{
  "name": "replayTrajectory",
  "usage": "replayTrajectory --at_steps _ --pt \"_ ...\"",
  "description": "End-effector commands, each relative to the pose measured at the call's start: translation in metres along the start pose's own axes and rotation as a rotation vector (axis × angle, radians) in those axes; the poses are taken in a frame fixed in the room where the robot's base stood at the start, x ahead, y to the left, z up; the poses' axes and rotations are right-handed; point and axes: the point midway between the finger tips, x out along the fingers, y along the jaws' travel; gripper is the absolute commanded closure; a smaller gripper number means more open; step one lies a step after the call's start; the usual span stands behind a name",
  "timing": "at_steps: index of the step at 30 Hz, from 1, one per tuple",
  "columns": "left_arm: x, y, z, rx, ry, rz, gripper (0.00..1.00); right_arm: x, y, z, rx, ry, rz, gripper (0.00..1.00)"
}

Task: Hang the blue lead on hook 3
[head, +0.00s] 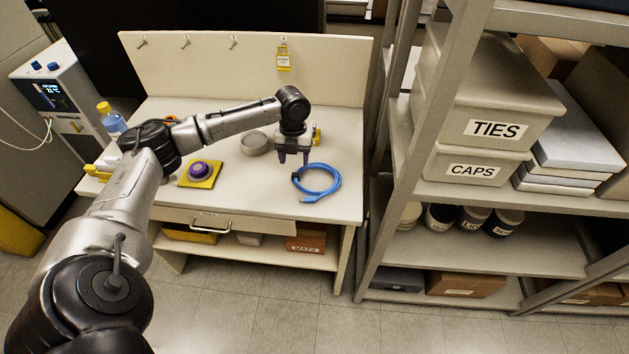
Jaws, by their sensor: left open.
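The blue lead (339,180) lies coiled on the right part of the bench top, with its ends at the left and front of the coil. My left gripper (292,160) points down with its fingers apart and empty. It is beside the coil's upper left edge in the head view; its exact height above the bench I cannot tell. The bench's back panel (200,75) carries a row of hooks: bare ones at the left (142,43), middle (186,43) and right (234,44), and a further one with a yellow tag (283,60) hanging. No hook numbers are readable. My right gripper is out of view.
A grey round dish (255,143) and a purple knob on a yellow plate (200,172) sit on the bench. A blue bottle with a yellow cap (112,120) stands at the left. A shelf rack with bins (480,110) rises close to the bench's right side.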

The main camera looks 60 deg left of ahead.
Motion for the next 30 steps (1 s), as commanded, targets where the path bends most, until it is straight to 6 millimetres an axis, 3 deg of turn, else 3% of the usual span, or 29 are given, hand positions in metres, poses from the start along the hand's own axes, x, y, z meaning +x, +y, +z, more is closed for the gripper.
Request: replayTrajectory --at_steps 11,22,30 --pt "0.019 0.0 0.0 -0.001 0.0 0.0 0.42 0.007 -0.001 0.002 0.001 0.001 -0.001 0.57" --pt "0.062 -0.001 0.002 -0.001 -0.001 0.001 0.42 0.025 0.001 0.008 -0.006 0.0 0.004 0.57" --pt "0.064 -0.001 0.002 -0.001 -0.002 0.0 0.42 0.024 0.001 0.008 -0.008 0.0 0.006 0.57"
